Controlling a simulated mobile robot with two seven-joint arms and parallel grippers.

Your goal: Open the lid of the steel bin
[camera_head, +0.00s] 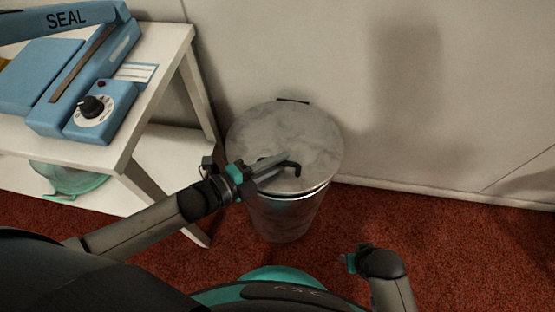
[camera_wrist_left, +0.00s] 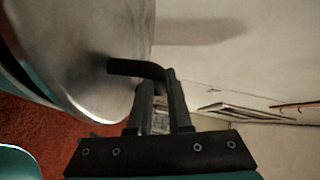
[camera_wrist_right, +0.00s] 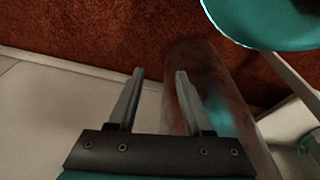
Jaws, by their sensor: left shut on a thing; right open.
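The steel bin (camera_head: 283,222) stands on the red carpet against the wall. Its round grey lid (camera_head: 268,130) is on top, with a hinge at the back. A narrow dark gap shows between the lid's front edge and the bin's rim. My left gripper (camera_head: 279,167) is at the front of the lid, shut on its black bent handle (camera_head: 297,168). In the left wrist view the handle (camera_wrist_left: 136,68) runs into the jaws, beside the lid (camera_wrist_left: 95,50). My right gripper (camera_wrist_right: 160,78) is open and empty, low at the right; the bin's side (camera_wrist_right: 200,85) shows beyond its fingers.
A white table (camera_head: 150,137) stands left of the bin, with a blue sealing machine (camera_head: 85,80) on top and a teal object (camera_head: 68,180) on its lower level. The wall (camera_head: 420,90) is close behind the bin. Carpet (camera_head: 450,225) to the right is clear.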

